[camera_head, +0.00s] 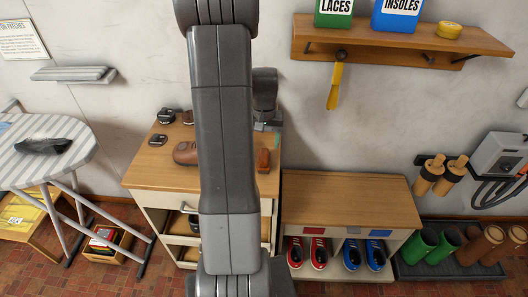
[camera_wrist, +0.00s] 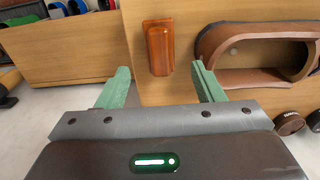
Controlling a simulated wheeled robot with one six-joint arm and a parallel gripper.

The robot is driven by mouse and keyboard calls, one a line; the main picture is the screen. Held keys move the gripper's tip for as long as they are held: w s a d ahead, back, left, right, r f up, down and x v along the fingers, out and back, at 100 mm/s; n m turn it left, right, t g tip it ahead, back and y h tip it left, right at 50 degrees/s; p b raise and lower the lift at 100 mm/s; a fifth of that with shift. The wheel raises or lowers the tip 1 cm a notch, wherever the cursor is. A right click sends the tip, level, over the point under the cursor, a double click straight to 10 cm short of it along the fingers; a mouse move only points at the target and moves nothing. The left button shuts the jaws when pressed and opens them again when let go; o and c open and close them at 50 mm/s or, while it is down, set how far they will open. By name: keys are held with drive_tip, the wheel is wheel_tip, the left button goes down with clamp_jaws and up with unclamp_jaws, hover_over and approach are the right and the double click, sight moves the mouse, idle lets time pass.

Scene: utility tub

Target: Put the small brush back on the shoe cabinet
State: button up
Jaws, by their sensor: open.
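A small reddish-brown wooden block, which looks like the small brush (camera_head: 263,160), lies on the wooden top of the drawer cabinet (camera_head: 152,172), near its right edge. It also shows in the wrist view (camera_wrist: 158,46); no bristles can be seen. My gripper (camera_wrist: 160,68) is open, with its two green fingers spread, and the brush lies between and just beyond the fingertips. Nothing is held. In the head view my arm hides part of the cabinet top. Which piece of furniture is the shoe cabinet is not labelled.
A brown shoe (camera_head: 186,153) lies left of the brush; its opening shows in the wrist view (camera_wrist: 262,55). Small round tins (camera_wrist: 289,123) stand near it. To the right is a low bench (camera_head: 345,200) with a clear top and red and blue shoes below. A shelf (camera_head: 400,45) hangs above.

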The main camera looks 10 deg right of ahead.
sight(264, 155)
wheel_tip(264, 155, up, 3)
drive_tip(key=shift+r, duration=0.2)
